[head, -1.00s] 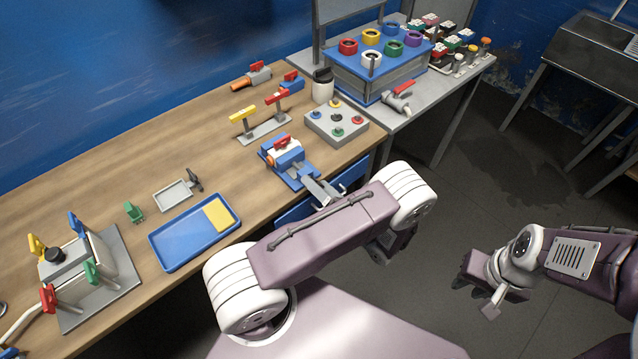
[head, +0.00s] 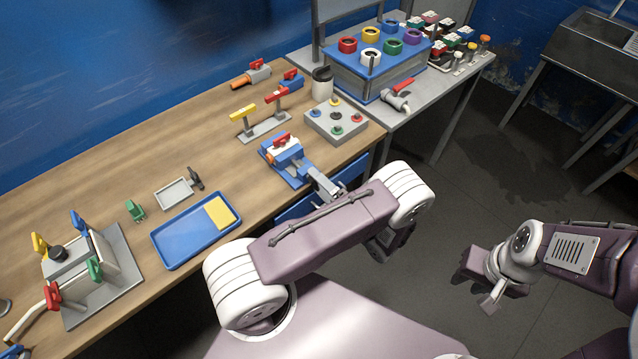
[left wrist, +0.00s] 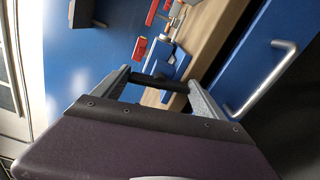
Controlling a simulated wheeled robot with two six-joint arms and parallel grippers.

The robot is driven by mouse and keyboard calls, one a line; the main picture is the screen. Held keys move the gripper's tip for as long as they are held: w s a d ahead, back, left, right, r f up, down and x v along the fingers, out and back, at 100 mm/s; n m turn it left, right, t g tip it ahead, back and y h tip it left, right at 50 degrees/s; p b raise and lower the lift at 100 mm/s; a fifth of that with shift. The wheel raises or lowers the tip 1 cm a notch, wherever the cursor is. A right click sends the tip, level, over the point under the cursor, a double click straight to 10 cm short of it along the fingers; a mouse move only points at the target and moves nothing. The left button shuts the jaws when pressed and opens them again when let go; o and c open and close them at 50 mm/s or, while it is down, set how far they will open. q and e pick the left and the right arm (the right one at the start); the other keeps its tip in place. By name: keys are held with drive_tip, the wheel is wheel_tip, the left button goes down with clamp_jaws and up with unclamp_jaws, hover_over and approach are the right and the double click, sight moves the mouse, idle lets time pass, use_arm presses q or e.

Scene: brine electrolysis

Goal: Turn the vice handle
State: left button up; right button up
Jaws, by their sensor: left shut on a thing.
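The blue vice (head: 285,171) is on the front edge of the wooden bench in the head view, with a white and orange piece with a red lever (head: 284,144) in its jaws. My left gripper (head: 318,178) is at the vice's front end, shut on the vice handle. In the left wrist view the handle (left wrist: 160,82) is a dark bar across the space between my two fingers. The fingers partly hide the handle in the head view. My right gripper (head: 478,292) is open and empty over the floor, away from the bench.
A grey box with coloured knobs (head: 336,121) stands just behind the vice. A blue tray (head: 183,244) lies to its left, with a hammer (head: 196,179) behind the tray. A blue drawer with a metal handle (left wrist: 261,78) is below the bench top.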

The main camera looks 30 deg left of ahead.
idle(0.3)
use_arm(q)
drive_tip(key=o, duration=1.3)
drive_tip(key=shift+d, duration=0.15)
